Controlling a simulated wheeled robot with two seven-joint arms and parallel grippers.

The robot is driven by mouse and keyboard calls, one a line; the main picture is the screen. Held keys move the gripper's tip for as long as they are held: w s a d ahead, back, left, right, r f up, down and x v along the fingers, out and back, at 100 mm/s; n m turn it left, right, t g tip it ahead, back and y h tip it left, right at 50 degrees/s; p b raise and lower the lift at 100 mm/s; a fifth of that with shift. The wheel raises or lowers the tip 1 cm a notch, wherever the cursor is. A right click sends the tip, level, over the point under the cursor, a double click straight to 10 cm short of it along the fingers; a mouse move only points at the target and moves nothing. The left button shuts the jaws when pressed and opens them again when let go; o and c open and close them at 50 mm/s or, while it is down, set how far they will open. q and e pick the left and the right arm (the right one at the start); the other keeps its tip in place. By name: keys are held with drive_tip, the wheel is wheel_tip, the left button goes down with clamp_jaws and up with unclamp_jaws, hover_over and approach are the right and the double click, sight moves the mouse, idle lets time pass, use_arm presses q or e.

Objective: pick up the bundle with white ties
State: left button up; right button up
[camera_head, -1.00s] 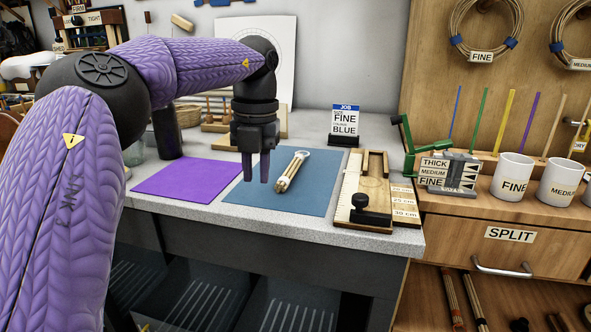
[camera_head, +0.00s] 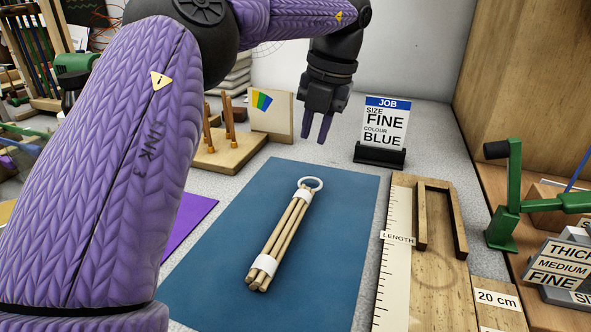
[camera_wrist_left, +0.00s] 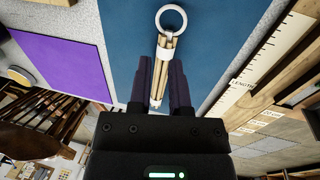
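The bundle with white ties (camera_head: 284,237) is several pale cane sticks with a white band near each end and a white ring at the far end. It lies on the blue mat (camera_head: 341,209). My left gripper (camera_head: 319,141) is open and empty, with purple fingers pointing down, above and beyond the ring end in the head view. In the left wrist view the bundle (camera_wrist_left: 165,58) shows between and past the open fingers (camera_wrist_left: 161,85), not touching as far as I can tell. My right gripper is not in view.
A wooden length board (camera_head: 440,290) lies right of the mat. A job sign (camera_head: 384,128) reading FINE, BLUE stands behind. A pegged wooden block (camera_head: 228,151) stands at the back left, a purple mat (camera_head: 189,226) at the left, a green clamp (camera_head: 510,200) at the right.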

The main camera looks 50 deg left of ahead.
sight(301, 182)
use_arm(q)
drive_tip(key=f+b, duration=0.2)
drive_tip(key=f, duration=0.1)
drive_tip(key=a+f+b, duration=0.1)
drive_tip(key=f+b, duration=0.2)
drive_tip(key=s+a+f+b, duration=0.1)
drive_tip(key=f+b, duration=0.1)
drive_tip(key=f, duration=0.2)
drive_tip(key=shift+b, duration=0.3)
drive_tip(key=shift+r, duration=0.15)
clamp_jaws()
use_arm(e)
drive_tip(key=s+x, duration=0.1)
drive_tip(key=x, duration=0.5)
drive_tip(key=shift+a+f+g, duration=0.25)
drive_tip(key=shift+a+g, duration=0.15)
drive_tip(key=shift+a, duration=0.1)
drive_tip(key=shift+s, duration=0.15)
